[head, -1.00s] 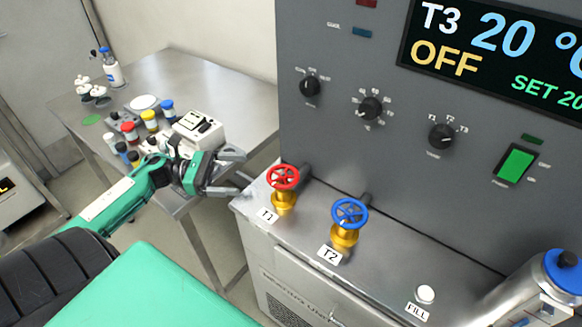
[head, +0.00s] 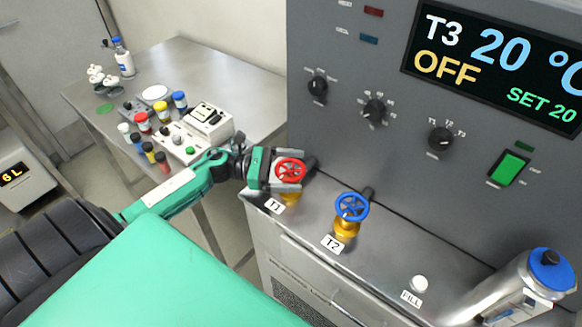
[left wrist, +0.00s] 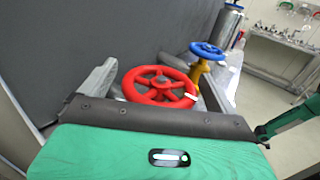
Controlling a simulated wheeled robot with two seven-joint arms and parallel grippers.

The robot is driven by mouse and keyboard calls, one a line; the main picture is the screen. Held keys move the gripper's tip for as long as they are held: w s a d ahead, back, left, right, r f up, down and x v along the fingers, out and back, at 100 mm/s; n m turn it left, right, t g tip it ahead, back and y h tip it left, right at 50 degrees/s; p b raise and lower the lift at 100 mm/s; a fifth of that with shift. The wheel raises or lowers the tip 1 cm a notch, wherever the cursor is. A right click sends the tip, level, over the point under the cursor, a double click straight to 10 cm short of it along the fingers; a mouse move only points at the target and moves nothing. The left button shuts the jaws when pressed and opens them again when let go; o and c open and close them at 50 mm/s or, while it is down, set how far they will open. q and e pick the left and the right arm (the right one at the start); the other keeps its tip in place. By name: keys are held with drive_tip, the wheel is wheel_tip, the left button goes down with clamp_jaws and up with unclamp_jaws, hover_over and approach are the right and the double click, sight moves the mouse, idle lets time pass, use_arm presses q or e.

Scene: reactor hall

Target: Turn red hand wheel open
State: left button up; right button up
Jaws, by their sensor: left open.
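The red hand wheel (head: 290,170) sits on a brass valve labelled T1 at the left end of the steel ledge. My left gripper (head: 289,172) is open at the wheel, with its fingers on either side of it. In the left wrist view the red wheel (left wrist: 159,86) lies ahead of the palm between the grey fingers; I cannot tell whether they touch the rim. A small white mark shows on the wheel's rim. The lower part of the valve is mostly hidden. My right gripper is not in view.
A blue hand wheel (head: 352,207) labelled T2 stands to the right, close by. The grey control panel (head: 340,130) rises behind. A blue-capped steel cylinder (head: 530,285) is at far right. A side table (head: 240,80) holds bottles and small devices at left.

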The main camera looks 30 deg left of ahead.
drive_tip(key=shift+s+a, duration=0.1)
use_arm(q)
drive_tip(key=shift+c, duration=0.8)
drive_tip(key=c, duration=0.8)
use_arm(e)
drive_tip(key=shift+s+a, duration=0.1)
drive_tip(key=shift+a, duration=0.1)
